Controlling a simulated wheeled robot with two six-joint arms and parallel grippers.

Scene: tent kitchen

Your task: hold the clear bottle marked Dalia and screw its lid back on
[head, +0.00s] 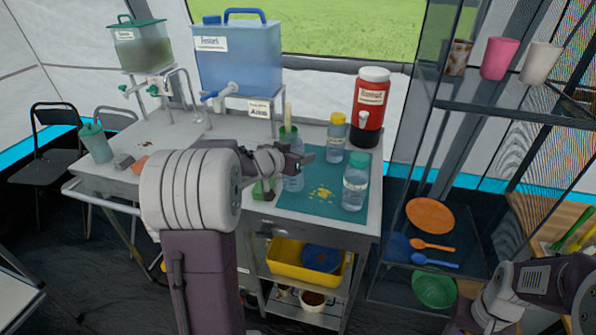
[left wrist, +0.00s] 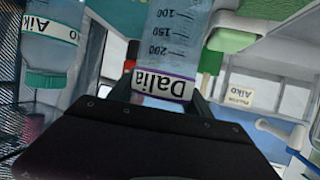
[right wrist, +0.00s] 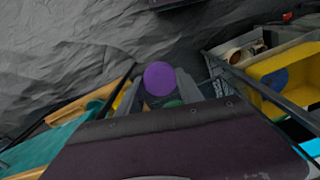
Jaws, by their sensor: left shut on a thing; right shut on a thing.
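The clear bottle marked Dalia (left wrist: 173,50) has a white label with a purple edge. My left gripper (left wrist: 165,88) is shut on it near the label; the gripper body hides its mouth. In the head view the bottle (head: 293,181) is upright at the teal mat's left edge, partly behind my left gripper (head: 300,158). A round purple lid (right wrist: 159,78) is between the fingertips of my right gripper (right wrist: 163,82), shut on it. The right gripper is outside the head view, well away from the bottle.
A green-lidded bottle (head: 355,183) and a yellow-lidded bottle (head: 336,138) stand right of the Dalia bottle. Yellow crumbs (head: 321,193) lie on the teal mat (head: 300,206). A red drink cooler (head: 370,105) stands behind. A shelf rack (head: 432,190) is at right.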

